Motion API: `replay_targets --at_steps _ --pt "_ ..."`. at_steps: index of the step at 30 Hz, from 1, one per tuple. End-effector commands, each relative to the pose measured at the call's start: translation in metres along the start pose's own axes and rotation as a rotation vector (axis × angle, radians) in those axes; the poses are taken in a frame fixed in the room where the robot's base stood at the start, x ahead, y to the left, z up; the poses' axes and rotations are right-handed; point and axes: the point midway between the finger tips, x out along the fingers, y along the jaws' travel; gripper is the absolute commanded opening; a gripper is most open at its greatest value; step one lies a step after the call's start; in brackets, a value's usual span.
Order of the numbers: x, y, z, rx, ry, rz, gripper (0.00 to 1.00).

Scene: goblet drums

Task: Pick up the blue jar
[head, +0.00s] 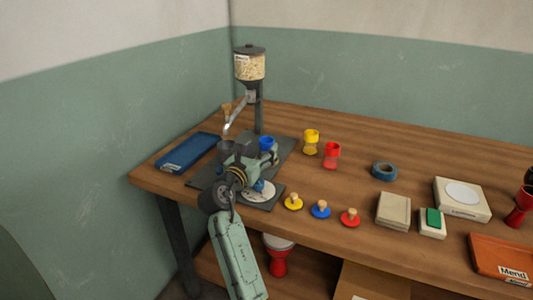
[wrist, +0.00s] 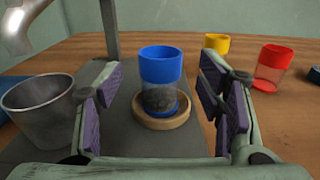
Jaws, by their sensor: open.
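The blue jar (wrist: 161,80) stands upright on a round wooden disc (wrist: 162,119) in the wrist view. Its upper part is solid blue, and its clear lower part holds something dark and grainy. In the head view its blue top (head: 267,143) shows just beyond my gripper (head: 262,158). In the wrist view my gripper (wrist: 163,98) is open, with one padded finger on each side of the jar. The jar is ahead of and between the fingers, with a gap on both sides.
A metal cup (wrist: 38,108) stands close left of my gripper. A yellow jar (head: 311,141) and a red jar (head: 332,155) stand to the right. A grain dispenser (head: 250,67) rises behind. Yellow, blue and red knobbed lids (head: 320,210) lie near the table's front edge.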

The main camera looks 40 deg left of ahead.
Motion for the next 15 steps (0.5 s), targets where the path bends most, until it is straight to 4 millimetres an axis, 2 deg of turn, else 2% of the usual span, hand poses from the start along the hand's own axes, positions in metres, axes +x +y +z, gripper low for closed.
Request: replay_targets --at_steps 9,15 --pt "0.044 0.000 0.002 0.000 0.000 -0.001 0.61" --pt "0.053 0.000 0.000 0.001 0.000 0.001 0.61"
